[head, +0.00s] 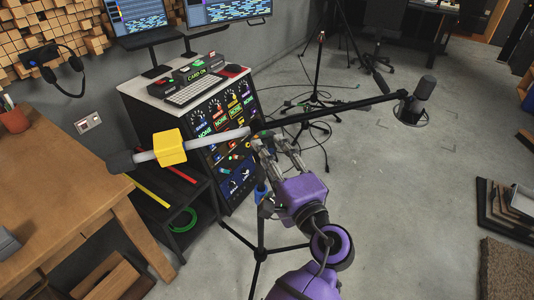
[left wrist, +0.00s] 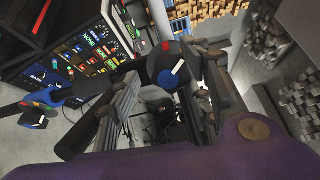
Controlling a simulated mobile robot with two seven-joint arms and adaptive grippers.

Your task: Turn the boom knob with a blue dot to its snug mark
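A dark round boom knob (left wrist: 160,76) shows in the left wrist view, with a white pointer bar, a blue dot and a red mark near its rim. The white pointer does not line up with the red mark. My left gripper (head: 277,138) is at the boom's clamp in the head view, and its fingers (left wrist: 172,70) stand apart on either side of the knob. I cannot tell whether they touch it. The boom (head: 330,112) runs from a yellow block (head: 170,147) at left to a microphone (head: 421,92) at right. The knob is hidden in the head view.
A rack (head: 228,130) with lit labels and a keyboard on top stands close left of my gripper. The boom's tripod (head: 261,253) stands below, with a blue part (head: 262,190) on its pole. A wooden table (head: 55,190) is at left. The floor at right is mostly open.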

